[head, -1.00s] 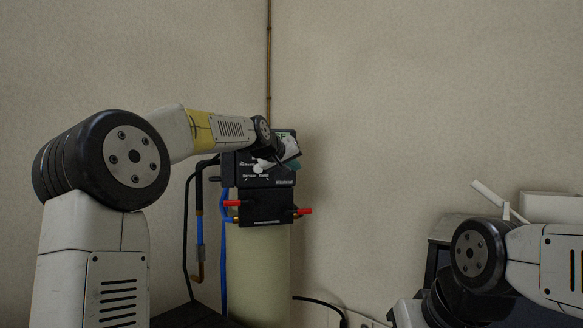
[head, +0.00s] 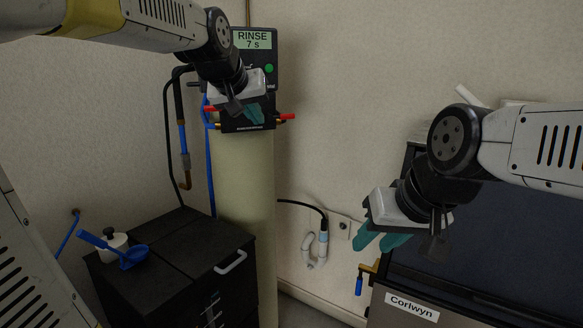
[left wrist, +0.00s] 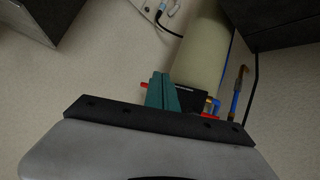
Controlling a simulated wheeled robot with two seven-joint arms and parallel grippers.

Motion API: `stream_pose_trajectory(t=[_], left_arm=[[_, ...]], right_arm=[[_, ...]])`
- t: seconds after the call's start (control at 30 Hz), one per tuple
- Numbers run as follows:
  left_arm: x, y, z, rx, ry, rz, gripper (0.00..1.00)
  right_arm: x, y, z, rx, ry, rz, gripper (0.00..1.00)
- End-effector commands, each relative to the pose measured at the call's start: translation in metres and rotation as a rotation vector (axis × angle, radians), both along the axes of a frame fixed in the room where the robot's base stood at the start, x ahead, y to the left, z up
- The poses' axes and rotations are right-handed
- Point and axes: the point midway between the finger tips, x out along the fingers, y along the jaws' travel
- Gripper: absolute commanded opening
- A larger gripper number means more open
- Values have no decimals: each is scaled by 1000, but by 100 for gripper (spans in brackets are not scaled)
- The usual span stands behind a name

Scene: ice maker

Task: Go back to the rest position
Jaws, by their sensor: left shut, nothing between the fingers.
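My left gripper (head: 252,114) hangs in front of the dark control head in the head view. Its teal fingers are together and hold nothing. In the left wrist view the teal fingers (left wrist: 163,92) are shut, with the pale tank behind them. My right gripper (head: 378,243) is at the right, in front of the wall and beside the dark machine. Its two teal fingers point down and left, look apart and have nothing visible between them. The control head (head: 257,66) has a display reading "RINSE 7 s" and a green button. The left gripper hides part of its front.
The pale tank (head: 245,190) stands below the control head. A black cabinet (head: 180,262) at lower left carries a white pot (head: 113,246) and a blue scoop (head: 130,256). The machine labelled Corlwyn (head: 412,306) is at lower right. Open space lies between the tank and right gripper.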

Motion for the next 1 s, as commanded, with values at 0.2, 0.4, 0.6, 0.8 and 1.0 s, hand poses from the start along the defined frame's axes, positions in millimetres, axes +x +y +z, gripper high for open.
stream_pose_trajectory(t=[0.2, 0.4, 0.6, 0.8, 1.0], left_arm=[[-119, 38, -78, 68, 158, 6, 0], [-200, 56, -142, 73, 274, -13, 0], [-234, 59, -171, 67, 327, -29, 0], [-236, 59, -174, 67, 332, -31, 0], [-236, 59, -173, 67, 331, -30, 0]], right_arm=[[0, 0, 0, 0, 0, 0, 36], [0, 0, 0, 0, 0, 0, 36], [0, 0, 0, 0, 0, 0, 36], [0, 0, 0, 0, 0, 0, 36], [0, 0, 0, 0, 0, 0, 36]])
